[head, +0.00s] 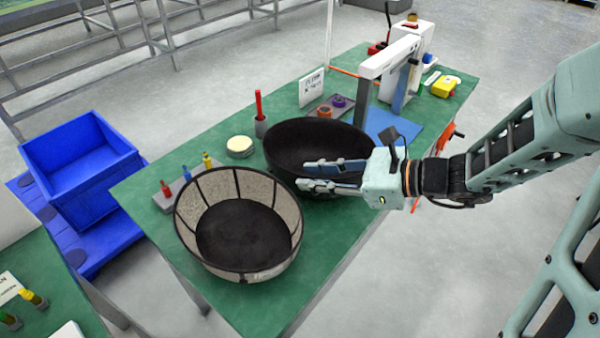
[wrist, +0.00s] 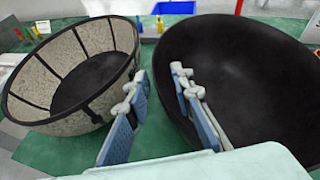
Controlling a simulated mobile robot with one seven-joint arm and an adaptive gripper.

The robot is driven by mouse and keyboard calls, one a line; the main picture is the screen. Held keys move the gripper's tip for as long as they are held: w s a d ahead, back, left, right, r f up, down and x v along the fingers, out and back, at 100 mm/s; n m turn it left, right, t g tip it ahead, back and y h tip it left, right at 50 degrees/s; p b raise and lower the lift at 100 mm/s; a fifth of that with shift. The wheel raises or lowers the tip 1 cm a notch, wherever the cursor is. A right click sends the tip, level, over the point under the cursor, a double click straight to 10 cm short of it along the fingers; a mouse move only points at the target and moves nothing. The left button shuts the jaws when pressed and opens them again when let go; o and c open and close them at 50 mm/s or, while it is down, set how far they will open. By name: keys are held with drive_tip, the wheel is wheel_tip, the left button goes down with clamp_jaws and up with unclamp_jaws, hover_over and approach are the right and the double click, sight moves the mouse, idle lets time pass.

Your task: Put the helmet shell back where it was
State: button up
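The helmet shell appears to be the plain dark bowl-shaped shell (head: 300,140), lying open side up on the green table (head: 262,302). In the wrist view the dark shell (wrist: 250,75) fills the right side. My gripper (head: 310,176) is at the shell's near right edge, its fingers apart. In the wrist view my gripper (wrist: 158,105) has one finger over the shell's inside and the other outside, with the rim between them. I cannot tell whether either finger touches the shell.
A mesh-sided round basket (head: 240,235) stands close to the shell, nearer the front. A blue bin (head: 75,160) is left of the table.

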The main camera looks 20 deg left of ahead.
drive_tip(key=p+v, duration=0.1)
drive_tip(key=v, duration=0.7)
